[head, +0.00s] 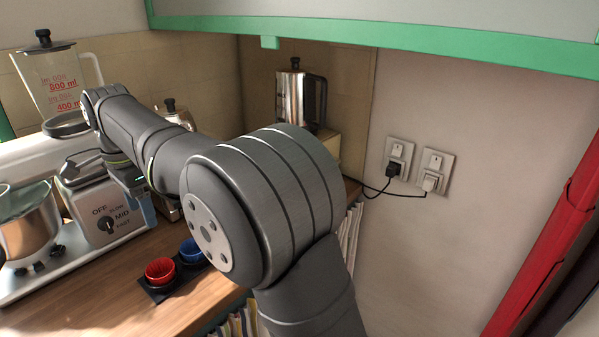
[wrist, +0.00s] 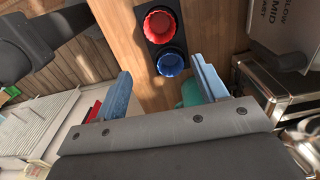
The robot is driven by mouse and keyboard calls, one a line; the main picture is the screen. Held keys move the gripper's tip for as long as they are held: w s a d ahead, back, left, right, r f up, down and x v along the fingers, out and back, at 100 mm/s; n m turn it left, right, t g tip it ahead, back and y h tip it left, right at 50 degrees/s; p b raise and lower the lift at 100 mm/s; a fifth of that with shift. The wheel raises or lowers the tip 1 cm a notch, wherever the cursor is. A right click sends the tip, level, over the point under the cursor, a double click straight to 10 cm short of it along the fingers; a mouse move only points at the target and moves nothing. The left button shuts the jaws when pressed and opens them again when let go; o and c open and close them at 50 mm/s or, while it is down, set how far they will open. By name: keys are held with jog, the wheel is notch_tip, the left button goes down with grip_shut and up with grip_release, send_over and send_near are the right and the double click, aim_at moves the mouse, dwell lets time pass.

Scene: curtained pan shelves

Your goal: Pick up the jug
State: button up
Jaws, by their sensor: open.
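A clear jug (head: 56,84) with red marks for 400 and 800 ml and a black lid stands upright on the white blender machine at the far left in the head view. A metal jug (head: 291,98) with a black lid and handle stands at the back, partly behind my arm. I cannot tell which one the task names. My gripper (wrist: 160,88) is open, its two blue fingers wide apart with nothing between them. It is above the wooden counter, apart from both jugs. Neither jug shows clearly in the wrist view.
A red cup (wrist: 161,25) and a blue cup (wrist: 171,63) sit in a black holder on the wooden counter (head: 95,308). A machine with a speed dial (head: 107,222) and a metal bowl (head: 28,222) stand left. Black cords (head: 372,188) run to wall sockets.

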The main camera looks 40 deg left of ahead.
jog(key=w+d+r+n+t+y, duration=0.1)
jog(key=w+r+n+t, duration=0.15)
jog(key=w, duration=0.65)
jog(key=w+d+r+n+t+y, duration=0.1)
jog(key=w+r+n, duration=0.15)
jog(key=w, duration=0.75)
jog(key=shift+n+t, duration=0.25)
jog(key=shift+n, duration=0.05)
jog(key=shift+d+x, duration=0.2)
jog(key=shift+x, duration=4.25)
jog(key=shift+d+x, duration=0.2)
jog(key=shift+x, duration=4.25)
jog(key=shift+s, duration=0.15)
grip_shut()
